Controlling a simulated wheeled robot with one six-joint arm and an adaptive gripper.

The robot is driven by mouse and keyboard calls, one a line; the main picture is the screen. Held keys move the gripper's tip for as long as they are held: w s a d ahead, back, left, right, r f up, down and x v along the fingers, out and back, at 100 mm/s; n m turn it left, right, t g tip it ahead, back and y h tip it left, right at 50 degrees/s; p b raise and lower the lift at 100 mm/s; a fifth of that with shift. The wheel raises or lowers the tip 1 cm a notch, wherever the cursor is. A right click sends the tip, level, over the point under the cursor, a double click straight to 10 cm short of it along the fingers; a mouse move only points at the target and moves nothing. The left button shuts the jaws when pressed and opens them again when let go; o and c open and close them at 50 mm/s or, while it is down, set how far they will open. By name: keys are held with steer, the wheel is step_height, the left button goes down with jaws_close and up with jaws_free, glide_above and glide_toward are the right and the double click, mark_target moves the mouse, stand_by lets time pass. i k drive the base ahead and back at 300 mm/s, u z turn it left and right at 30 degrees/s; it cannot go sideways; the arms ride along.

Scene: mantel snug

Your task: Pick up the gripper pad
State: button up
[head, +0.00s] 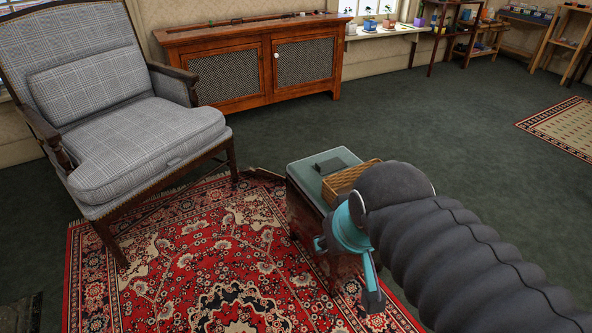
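I cannot pick out the gripper pad for certain. My dark ribbed arm hides the right part of the table and some of the basket. I cannot tell how far apart the fingertips are.
A grey plaid armchair (130,135) stands at the left, partly on a red patterned rug (215,262). A wooden cabinet (255,64) stands against the back wall. Shelves and a windowsill with pots are at the back right. Green carpet (470,130) is clear in between.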

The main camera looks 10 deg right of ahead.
mark_target(324, 168)
steer(key=z, duration=0.85)
steer(key=k, duration=1.15)
steer(key=z, duration=1)
steer(key=i, duration=1.85)
steer(key=u, duration=0.35)
steer(key=i, duration=2.05)
steer(key=u, duration=0.9)
steer(key=i, duration=1.15)
steer(key=u, duration=2)
steer(key=i, duration=0.85)
steer(key=u, duration=0.75)
